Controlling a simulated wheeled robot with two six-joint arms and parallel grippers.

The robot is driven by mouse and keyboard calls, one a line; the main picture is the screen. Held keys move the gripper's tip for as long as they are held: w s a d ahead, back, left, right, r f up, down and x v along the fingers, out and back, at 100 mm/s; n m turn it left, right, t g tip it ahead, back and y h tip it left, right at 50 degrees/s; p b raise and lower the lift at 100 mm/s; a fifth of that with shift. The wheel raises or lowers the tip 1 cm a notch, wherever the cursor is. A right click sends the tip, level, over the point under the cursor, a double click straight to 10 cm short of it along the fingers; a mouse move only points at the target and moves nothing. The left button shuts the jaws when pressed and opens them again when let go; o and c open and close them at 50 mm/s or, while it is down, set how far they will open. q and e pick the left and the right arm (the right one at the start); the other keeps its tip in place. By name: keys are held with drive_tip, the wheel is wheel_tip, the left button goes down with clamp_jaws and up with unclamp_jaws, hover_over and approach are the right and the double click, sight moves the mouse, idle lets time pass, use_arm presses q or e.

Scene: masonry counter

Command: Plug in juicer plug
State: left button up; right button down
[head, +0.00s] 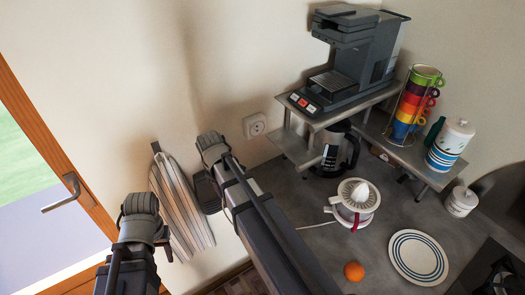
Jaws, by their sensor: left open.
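The juicer (355,202) is white with a red band and stands upright on the grey counter. A thin white cord (316,225) leaves its left side and passes out of sight behind my arm. The plug itself is not visible to me. A white wall socket (255,126) is on the wall left of the coffee machine shelf, and its face looks empty. My arm links, with ribbed joints at their upper ends, cross the left and lower middle of the view. My left gripper is open, but its fingertips are hard to make out. My right gripper is not seen.
A coffee machine (352,55) stands on a raised shelf (328,118), with a dark kettle (338,153) below. A cup rack (415,103) and canisters stand to the right. An orange (354,271) and a striped plate (418,257) lie in front. A striped towel (180,210) hangs left.

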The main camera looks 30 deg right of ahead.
sight(254, 134)
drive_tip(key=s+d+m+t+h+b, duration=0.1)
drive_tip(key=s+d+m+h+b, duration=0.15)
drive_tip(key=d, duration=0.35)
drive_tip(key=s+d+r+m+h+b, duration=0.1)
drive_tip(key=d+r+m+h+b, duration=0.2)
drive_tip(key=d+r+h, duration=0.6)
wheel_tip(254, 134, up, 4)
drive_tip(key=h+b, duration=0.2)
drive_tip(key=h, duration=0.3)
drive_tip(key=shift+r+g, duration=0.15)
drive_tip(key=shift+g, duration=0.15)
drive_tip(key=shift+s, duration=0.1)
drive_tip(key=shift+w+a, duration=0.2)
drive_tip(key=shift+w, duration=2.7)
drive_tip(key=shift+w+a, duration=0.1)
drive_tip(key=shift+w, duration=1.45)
